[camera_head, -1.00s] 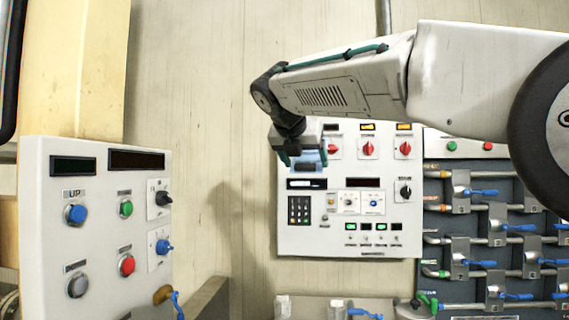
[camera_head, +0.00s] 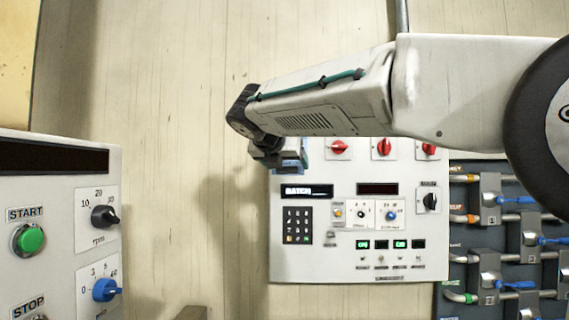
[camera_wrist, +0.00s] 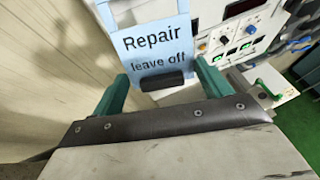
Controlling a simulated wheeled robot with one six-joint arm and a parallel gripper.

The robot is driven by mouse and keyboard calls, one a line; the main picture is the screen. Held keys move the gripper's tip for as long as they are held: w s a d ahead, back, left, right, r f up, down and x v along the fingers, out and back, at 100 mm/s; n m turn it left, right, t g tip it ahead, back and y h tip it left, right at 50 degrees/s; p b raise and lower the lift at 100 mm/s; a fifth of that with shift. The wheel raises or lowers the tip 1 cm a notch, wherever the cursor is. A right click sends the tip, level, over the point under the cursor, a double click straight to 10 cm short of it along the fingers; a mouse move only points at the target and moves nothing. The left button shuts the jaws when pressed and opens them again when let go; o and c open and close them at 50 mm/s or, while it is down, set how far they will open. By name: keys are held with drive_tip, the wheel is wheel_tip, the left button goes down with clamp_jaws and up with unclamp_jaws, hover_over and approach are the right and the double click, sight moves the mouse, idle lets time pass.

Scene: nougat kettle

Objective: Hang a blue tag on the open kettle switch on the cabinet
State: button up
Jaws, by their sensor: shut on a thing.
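My gripper (camera_head: 280,158) is in front of the upper left corner of the white cabinet (camera_head: 300,262). In the wrist view my gripper (camera_wrist: 162,80) is shut on a light blue tag (camera_wrist: 155,32) reading "Repair leave off". Only a blue sliver of the tag (camera_head: 303,156) shows in the head view. Red rotary switches sit in a row along the cabinet's upper part: a left one (camera_head: 339,147), a middle one (camera_head: 382,147) and a right one (camera_head: 428,149). My arm hides the area above them. I cannot read which switch is the kettle's.
A control panel (camera_head: 65,240) with START and STOP buttons stands close at the left. A dark board (camera_head: 462,235) with pipes and blue-handled valves is at the right. Bare wall (camera_head: 180,130) lies between the left panel and the cabinet.

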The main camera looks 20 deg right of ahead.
sight(285, 165)
drive_tip(key=shift+o, duration=0.2)
drive_tip(key=shift+w+d+f, duration=0.1)
drive_tip(key=shift+w+d, duration=0.15)
drive_tip(key=shift+w, duration=0.7)
drive_tip(key=shift+w+d+f, duration=0.1)
drive_tip(key=shift+w+d, duration=0.2)
drive_tip(key=shift+w, duration=0.7)
drive_tip(key=shift+w+d+f, duration=0.1)
drive_tip(key=shift+w+d, duration=0.15)
drive_tip(key=shift+w, duration=0.7)
drive_tip(key=shift+w+d+f, duration=0.2)
drive_tip(key=shift+w+d, duration=0.05)
drive_tip(key=shift+w, duration=0.4)
drive_tip(key=shift+c, duration=0.2)
